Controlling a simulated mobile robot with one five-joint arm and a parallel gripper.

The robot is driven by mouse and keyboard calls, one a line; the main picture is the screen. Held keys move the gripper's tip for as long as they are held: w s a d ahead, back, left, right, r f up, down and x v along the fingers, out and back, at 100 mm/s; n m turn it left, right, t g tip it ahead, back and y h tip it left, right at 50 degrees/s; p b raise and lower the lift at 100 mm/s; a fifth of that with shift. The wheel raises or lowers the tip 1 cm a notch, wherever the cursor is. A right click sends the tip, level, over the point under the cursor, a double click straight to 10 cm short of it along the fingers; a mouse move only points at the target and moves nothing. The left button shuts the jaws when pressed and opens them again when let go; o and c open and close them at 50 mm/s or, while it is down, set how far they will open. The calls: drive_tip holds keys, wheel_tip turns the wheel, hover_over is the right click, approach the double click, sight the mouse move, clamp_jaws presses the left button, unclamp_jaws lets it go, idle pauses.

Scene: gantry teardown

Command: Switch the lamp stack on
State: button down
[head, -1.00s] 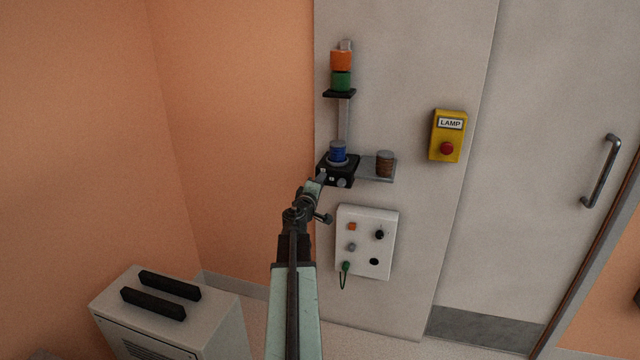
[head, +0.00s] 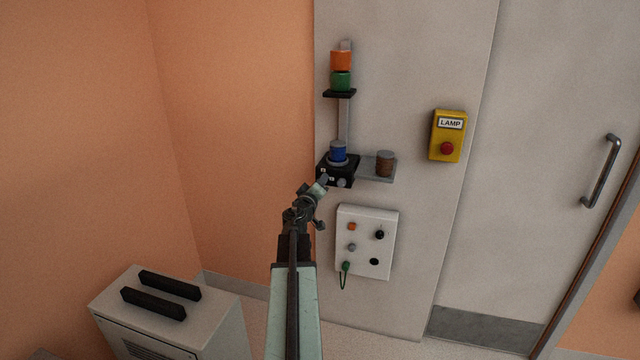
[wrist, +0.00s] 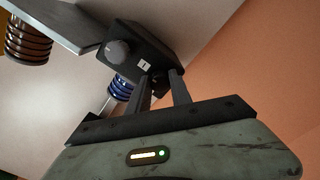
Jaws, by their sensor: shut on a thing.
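The lamp stack stands on the wall. A blue lamp (head: 338,152) sits on its black base box (head: 350,167), and orange (head: 341,61) and green (head: 340,82) lamps sit on a small black shelf above. My gripper (head: 323,180) is at the box's front left. In the wrist view its two fingers (wrist: 163,88) close on a small dark control on the box; the fingers mostly hide it, so its setting cannot be told. No lamp visibly glows.
A brown ringed part (head: 385,164) stands on a grey side plate (head: 378,177). A white control panel (head: 366,243) is below, a yellow LAMP box (head: 447,136) with a red button to the right. A grey cabinet (head: 215,320) stands lower left.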

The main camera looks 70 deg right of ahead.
drive_tip(key=c, duration=1.2)
unclamp_jaws()
drive_tip(key=shift+o, duration=0.2)
drive_tip(key=a, duration=0.7)
drive_tip(key=shift+s+a, duration=0.25)
drive_tip(key=shift+a, duration=0.15)
